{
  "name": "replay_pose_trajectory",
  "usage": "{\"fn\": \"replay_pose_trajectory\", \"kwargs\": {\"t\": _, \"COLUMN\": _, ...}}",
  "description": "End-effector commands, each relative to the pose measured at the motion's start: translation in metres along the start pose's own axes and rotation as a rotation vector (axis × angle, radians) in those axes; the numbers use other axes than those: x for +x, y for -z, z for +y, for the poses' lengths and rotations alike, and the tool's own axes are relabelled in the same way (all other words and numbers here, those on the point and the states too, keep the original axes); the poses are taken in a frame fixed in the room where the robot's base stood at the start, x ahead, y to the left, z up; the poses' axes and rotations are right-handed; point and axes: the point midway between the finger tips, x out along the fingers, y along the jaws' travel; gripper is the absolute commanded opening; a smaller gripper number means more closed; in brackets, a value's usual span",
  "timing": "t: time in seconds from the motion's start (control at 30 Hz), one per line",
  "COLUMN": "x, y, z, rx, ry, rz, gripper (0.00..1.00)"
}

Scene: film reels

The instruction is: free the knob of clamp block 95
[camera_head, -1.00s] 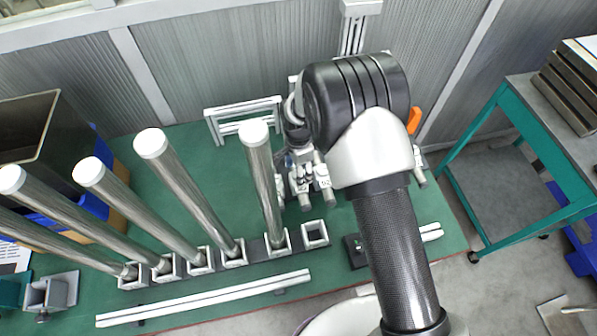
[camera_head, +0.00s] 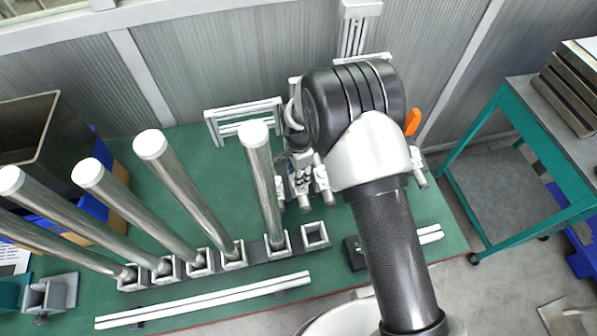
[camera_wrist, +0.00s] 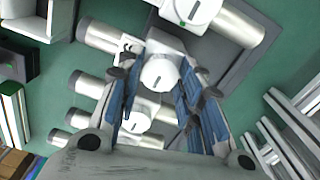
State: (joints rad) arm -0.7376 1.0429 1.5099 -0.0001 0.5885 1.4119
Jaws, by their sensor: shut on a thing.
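My gripper (camera_wrist: 161,88) shows its blue-padded fingers in the wrist view, closed on either side of a white round knob (camera_wrist: 160,73) with a dark slot line. The knob sits on a pale clamp block (camera_wrist: 165,42). A second white round end (camera_wrist: 136,115) shows between the fingers, nearer the palm. In the head view my gripper (camera_head: 301,168) is small, beside several metal cylinders, partly under my arm. I cannot read the block's number with certainty.
Several tall metal posts (camera_head: 265,190) stand in square sockets on the green mat (camera_head: 185,195). An empty socket (camera_head: 315,236) lies near my arm. A white frame (camera_head: 245,112) stands behind. A green-framed table (camera_head: 530,115) is at the right.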

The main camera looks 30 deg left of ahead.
Motion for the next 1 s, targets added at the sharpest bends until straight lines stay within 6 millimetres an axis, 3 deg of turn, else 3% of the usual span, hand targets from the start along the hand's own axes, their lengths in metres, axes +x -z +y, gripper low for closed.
{"fn": "replay_pose_trajectory", "kwargs": {"t": 0.13, "x": -0.0001, "y": 0.0, "z": 0.0001, "rx": 0.0, "ry": 0.0, "rz": 0.0, "gripper": 0.1}}
{"fn": "replay_pose_trajectory", "kwargs": {"t": 0.47, "x": 0.0004, "y": 0.0, "z": 0.0001, "rx": -0.058, "ry": 0.0, "rz": 0.0, "gripper": 0.1}}
{"fn": "replay_pose_trajectory", "kwargs": {"t": 1.0, "x": 0.0005, "y": 0.0, "z": 0.0002, "rx": -0.499, "ry": -0.001, "rz": 0.0, "gripper": 0.1}}
